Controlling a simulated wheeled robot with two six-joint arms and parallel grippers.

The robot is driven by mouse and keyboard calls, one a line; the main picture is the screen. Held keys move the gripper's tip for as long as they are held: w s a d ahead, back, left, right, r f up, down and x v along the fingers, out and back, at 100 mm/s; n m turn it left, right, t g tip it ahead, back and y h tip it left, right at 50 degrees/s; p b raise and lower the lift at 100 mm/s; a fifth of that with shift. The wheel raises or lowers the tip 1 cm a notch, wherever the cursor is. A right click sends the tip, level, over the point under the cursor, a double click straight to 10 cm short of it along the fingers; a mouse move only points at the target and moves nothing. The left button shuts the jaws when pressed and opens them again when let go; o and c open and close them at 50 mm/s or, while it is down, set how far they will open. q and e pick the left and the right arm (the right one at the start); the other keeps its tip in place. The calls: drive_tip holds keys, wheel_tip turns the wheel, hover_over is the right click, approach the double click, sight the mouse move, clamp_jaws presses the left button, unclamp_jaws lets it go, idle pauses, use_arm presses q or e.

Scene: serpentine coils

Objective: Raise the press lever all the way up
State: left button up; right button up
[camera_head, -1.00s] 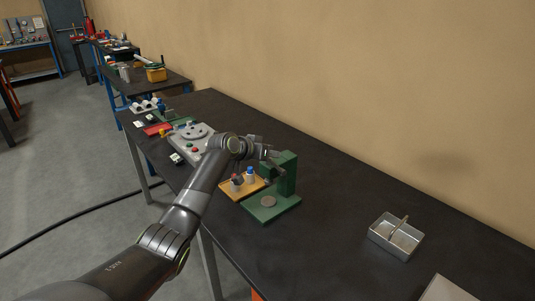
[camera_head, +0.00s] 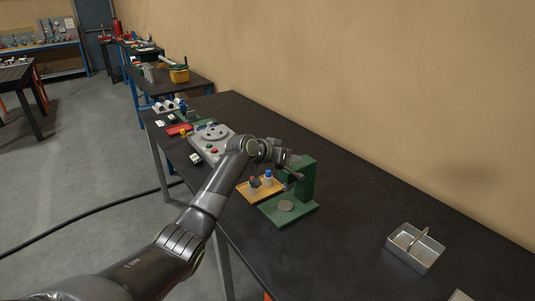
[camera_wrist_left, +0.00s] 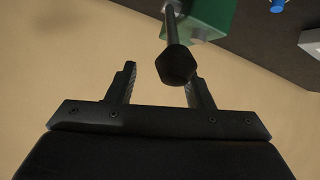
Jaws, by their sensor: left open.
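The green press (camera_head: 308,181) stands on the dark bench, with a round metal disc on its base. Its lever shows in the left wrist view as a dark rod ending in a black knob (camera_wrist_left: 176,66), coming from the green press body (camera_wrist_left: 212,14). My left gripper (camera_head: 289,163) is at the top of the press, partly hiding the lever in the head view. In the left wrist view, my left gripper's fingers (camera_wrist_left: 163,83) are apart, with the knob between or just beyond them. I cannot tell whether they touch it. My right gripper is not in view.
A wooden tray (camera_head: 246,195) with red and blue capped items sits left of the press. A grey panel (camera_head: 202,151) with buttons lies farther back. A metal box (camera_head: 424,262) with a handle stands at the right. The bench between press and box is clear.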

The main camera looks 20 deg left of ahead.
use_arm(q)
drive_tip(key=b+v, duration=0.4)
drive_tip(key=v, duration=1.2)
drive_tip(key=shift+s+d, duration=0.1)
drive_tip(key=shift+d, duration=0.05)
